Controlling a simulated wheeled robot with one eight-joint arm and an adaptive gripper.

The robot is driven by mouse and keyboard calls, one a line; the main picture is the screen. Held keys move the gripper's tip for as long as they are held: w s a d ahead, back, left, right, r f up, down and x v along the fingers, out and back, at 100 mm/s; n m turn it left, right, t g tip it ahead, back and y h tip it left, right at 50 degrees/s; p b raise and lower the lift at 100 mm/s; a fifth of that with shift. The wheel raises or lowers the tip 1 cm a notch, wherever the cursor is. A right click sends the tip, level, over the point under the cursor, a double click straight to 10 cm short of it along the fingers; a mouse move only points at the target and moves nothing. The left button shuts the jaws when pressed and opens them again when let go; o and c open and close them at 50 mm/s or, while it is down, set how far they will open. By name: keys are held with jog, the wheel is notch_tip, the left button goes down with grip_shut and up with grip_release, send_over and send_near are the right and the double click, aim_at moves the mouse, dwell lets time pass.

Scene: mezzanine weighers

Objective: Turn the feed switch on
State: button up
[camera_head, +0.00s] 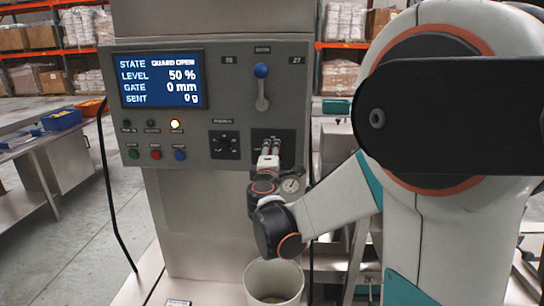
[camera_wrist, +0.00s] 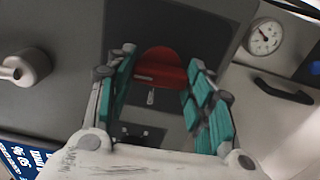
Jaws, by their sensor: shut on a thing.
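The feed switch shows in the wrist view as a small metal toggle lever (camera_wrist: 151,97) below a raised red guard (camera_wrist: 160,66), on a dark plate. My gripper (camera_wrist: 160,75) has its teal fingers on either side of the red guard, shut on it. In the head view my gripper (camera_head: 270,146) is at the dark switch plate (camera_head: 288,137) on the grey control panel (camera_head: 225,170) and hides most of the switch. The display (camera_head: 161,79) reads STATE GUARD OPEN, LEVEL 50 %, GATE 0 mm, SENT 0 g.
A blue-knobbed lever (camera_head: 261,85) stands above the switch plate. A white bucket (camera_head: 273,282) stands below my arm. A gauge (camera_wrist: 264,38) is nearby.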

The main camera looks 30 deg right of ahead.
dwell(0.6)
jog(key=o, duration=1.1)
jog(key=shift+c, duration=0.2)
jog(key=v, duration=1.2)
jog(key=shift+s, duration=0.1)
